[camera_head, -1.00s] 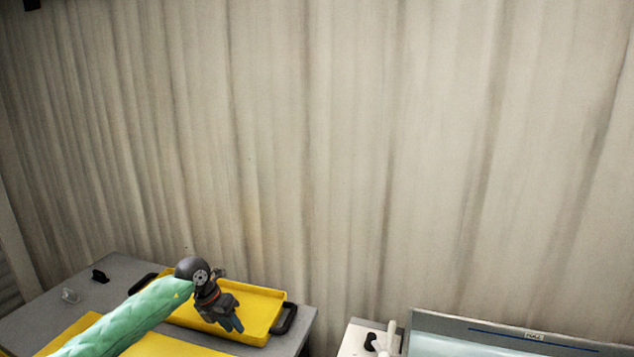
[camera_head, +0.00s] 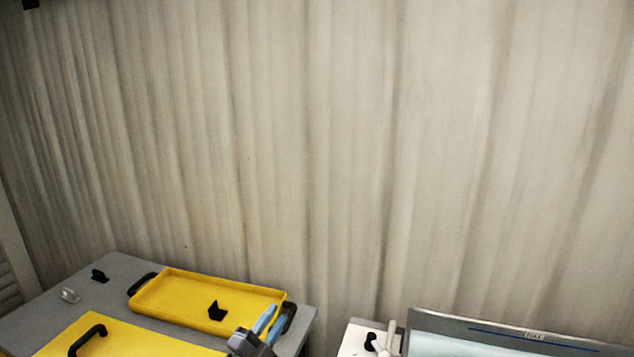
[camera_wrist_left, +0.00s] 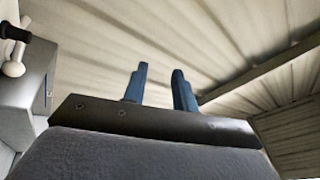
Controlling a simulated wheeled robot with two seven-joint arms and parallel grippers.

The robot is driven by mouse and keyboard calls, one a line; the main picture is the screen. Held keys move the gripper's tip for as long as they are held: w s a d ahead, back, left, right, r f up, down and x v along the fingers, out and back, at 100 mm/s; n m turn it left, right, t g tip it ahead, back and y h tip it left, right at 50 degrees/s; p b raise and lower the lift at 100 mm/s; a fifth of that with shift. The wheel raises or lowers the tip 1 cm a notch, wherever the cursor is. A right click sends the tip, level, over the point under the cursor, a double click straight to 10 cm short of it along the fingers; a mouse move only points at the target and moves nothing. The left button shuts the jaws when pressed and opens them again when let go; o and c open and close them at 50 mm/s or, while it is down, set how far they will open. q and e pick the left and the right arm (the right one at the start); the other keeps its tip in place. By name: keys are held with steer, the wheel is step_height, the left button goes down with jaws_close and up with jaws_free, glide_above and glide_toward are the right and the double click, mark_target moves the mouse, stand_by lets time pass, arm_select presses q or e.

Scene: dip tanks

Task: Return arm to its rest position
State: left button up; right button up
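My left gripper (camera_head: 278,314) shows at the bottom of the head view, in front of the right end of the yellow tray. Its two blue fingers point up and away. In the left wrist view the gripper (camera_wrist_left: 159,80) has its fingers apart with nothing between them, so it is open and empty. Most of the left arm is below the picture. My right gripper is in neither view.
The yellow tray (camera_head: 160,293) with black handles holds a black clip-like piece (camera_head: 217,310). A black piece (camera_head: 100,275) and a clear piece (camera_head: 69,294) stand on the grey table (camera_head: 112,262). A yellow lid (camera_head: 135,340) and a tank (camera_head: 480,347) are nearby.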

arm_select(q)
steer(key=s+a+f+n+g+y, duration=0.2)
steer(key=s+a+f+n+y, duration=0.2)
steer(key=f+n, duration=0.1)
steer(key=s+a+f+n+g+y, duration=0.2)
steer(key=s+a+f+n+y, duration=0.1)
steer(key=s+f+n+y, duration=0.1)
steer(key=s+a+f+n+g+y, duration=0.2)
steer(key=s+a+f+n+y, duration=0.2)
steer(key=f+n, duration=0.2)
steer(key=shift+s+a+f, duration=0.25)
steer(key=shift+s+a, duration=0.05)
steer(key=s+f+n+g+h, duration=0.1)
steer(key=s+f+g, duration=0.35)
steer(key=s, duration=0.65)
steer(key=s+f+n+g, duration=0.1)
steer(key=s+f+g, duration=0.35)
steer(key=s, duration=0.55)
steer(key=s+d+f+g, duration=0.1)
steer(key=s+f, duration=0.2)
steer(key=f, duration=1.9)
steer(key=s+d+f+g, duration=0.1)
steer(key=s+f, duration=0.2)
steer(key=f, duration=2)
steer(key=shift+d+h, duration=0.3)
steer(key=shift+o, duration=0.2)
steer(key=shift+r, duration=0.1)
